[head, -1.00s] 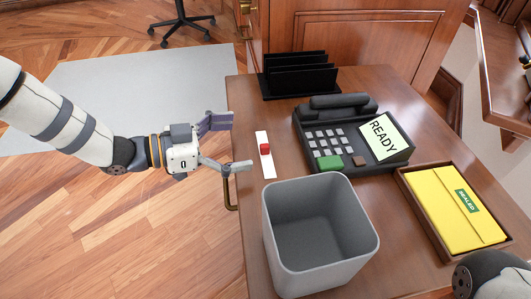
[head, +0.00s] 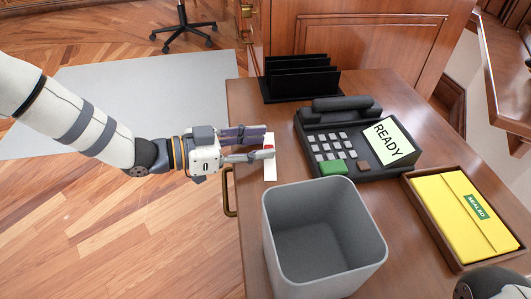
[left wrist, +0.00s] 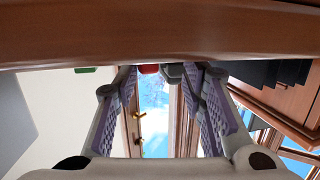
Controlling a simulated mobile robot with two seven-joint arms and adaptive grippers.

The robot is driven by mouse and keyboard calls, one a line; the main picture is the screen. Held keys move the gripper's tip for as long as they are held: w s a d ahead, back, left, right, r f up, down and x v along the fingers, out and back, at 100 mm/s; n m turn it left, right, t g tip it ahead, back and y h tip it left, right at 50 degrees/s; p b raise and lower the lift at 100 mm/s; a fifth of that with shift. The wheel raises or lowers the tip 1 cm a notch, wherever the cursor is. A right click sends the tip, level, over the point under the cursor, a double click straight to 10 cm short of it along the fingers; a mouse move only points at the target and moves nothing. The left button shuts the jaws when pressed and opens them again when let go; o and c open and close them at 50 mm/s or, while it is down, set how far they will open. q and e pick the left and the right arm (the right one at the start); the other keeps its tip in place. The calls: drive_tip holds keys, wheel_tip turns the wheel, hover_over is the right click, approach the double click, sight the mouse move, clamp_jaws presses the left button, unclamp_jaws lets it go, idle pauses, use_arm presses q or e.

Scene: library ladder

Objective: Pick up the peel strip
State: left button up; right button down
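The peel strip (head: 270,172) is a narrow white strip with a red tab, lying on the desk near its left edge. My left gripper (head: 268,148) reaches over that edge from the left, its fingers drawn close together around the red tab. The fingers hide part of the tab and the middle of the strip. The white part still appears flat on the desk. My right gripper is not in view; only part of my right arm shows at bottom right.
A grey open bin (head: 325,279) stands just in front of the strip. A black phone-like device (head: 312,127) with a READY screen is to the right. A black rack (head: 300,78) stands behind. A wooden tray (head: 425,225) holds a yellow SEALED packet (head: 455,205).

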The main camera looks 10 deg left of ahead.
use_arm(q)
drive_tip(key=shift+f, duration=0.1)
drive_tip(key=c, duration=0.5)
drive_tip(key=shift+c, duration=0.2)
